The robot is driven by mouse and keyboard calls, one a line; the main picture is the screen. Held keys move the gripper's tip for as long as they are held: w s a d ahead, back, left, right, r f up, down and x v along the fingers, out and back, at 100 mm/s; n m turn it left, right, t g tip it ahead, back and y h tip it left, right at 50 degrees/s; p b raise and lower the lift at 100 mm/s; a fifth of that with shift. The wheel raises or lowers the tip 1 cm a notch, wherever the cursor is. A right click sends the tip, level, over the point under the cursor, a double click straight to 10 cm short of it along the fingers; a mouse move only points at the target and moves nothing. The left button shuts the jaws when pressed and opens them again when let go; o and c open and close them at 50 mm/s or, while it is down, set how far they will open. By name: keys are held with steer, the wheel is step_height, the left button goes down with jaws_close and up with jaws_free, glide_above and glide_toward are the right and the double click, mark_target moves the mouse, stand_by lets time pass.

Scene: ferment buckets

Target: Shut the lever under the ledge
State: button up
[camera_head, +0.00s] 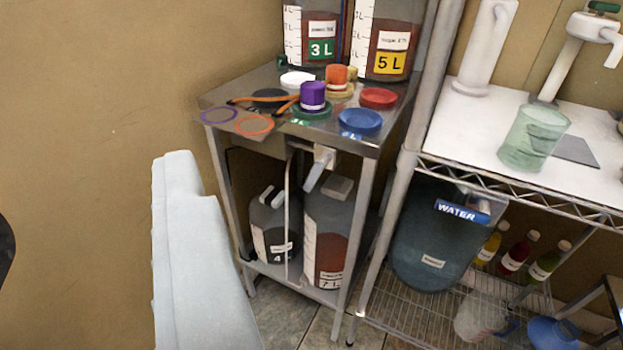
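The ledge is the steel top (215,93) of a small metal stand. Under its front edge is a small white fitting (326,154) with a pale lever (314,178) slanting down and to the left. The lever's far end hangs in front of the jugs below. A thin pale tube (287,215) runs down to its left. No gripper fingers show, so I cannot see how the gripper stands relative to the lever. A large pale block (198,260) fills the lower left foreground; I cannot tell whether it is part of me.
Lids and rings lie on the steel top around a purple cap (312,96). Two measuring buckets, marked 3 L (311,20) and 5 L (386,35), stand behind. Jugs (328,235) stand below. A wire rack (470,173) with a water container (435,240) stands right.

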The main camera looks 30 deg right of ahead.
steer(key=shift+w, duration=0.2)
steer(key=c, duration=0.7)
steer(key=w+m, duration=0.1)
steer(key=w, duration=0.1)
steer(key=w+m, duration=0.1)
steer(key=w, duration=0.1)
steer(key=w+m, duration=0.2)
steer(key=shift+a+f+t, duration=0.15)
steer(key=shift+f+t, duration=0.1)
steer(key=shift+t, duration=0.05)
jaws_close()
steer(key=w+d+f+m+h, duration=0.3)
steer(key=w+f+m, duration=0.1)
steer(key=w+m, duration=0.4)
steer(key=w+d+f+m+h, duration=0.2)
steer(key=w+f+m+h, duration=0.15)
steer(key=w+m, duration=0.35)
steer(key=d+f+m+g+h, duration=0.3)
steer(key=f+m+g, duration=0.1)
steer(key=f, duration=0.4)
steer(key=w+d+f+m+g+h, duration=0.1)
steer(key=d+f+m+g+h, duration=0.2)
steer(key=f+m, duration=0.4)
steer(key=w+d+f+m+g+h, duration=0.1)
steer(key=d+f+m+g+h, duration=0.1)
steer(key=f+m+g, duration=0.3)
steer(key=shift+d+f+m+h, duration=0.4)
steer(key=shift+f+h, duration=0.15)
steer(key=shift+f, duration=1.25)
